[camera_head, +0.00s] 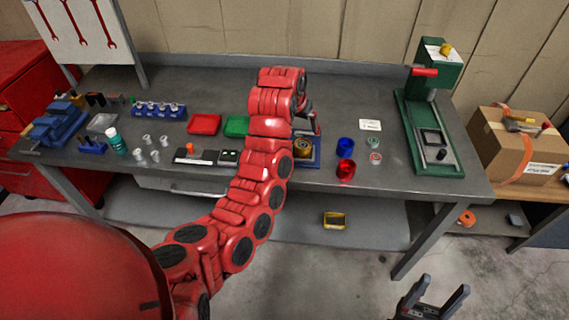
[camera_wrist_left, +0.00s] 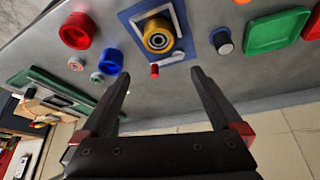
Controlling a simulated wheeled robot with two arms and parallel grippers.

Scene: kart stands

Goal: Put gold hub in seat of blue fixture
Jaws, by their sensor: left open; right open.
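The gold hub (camera_head: 302,146) stands on the blue fixture (camera_head: 308,163) at the table's front middle, partly hidden by my left arm. In the left wrist view the gold hub (camera_wrist_left: 158,35) lies within pale bars on the blue fixture (camera_wrist_left: 187,50). I cannot tell whether it is fully down in the seat. My left gripper (camera_wrist_left: 161,75) is open and empty, its fingertips apart from the hub and short of the fixture's edge. In the head view it is mostly hidden behind its wrist. My right gripper (camera_head: 434,296) is open and empty, in front of the table at lower right.
Blue (camera_head: 345,147) and red (camera_head: 346,170) cups stand right of the fixture. A green press (camera_head: 430,135) is at the table's right. Red (camera_head: 204,124) and green (camera_head: 236,126) trays lie left. A cardboard box (camera_head: 515,150) stands far right. The table's back is clear.

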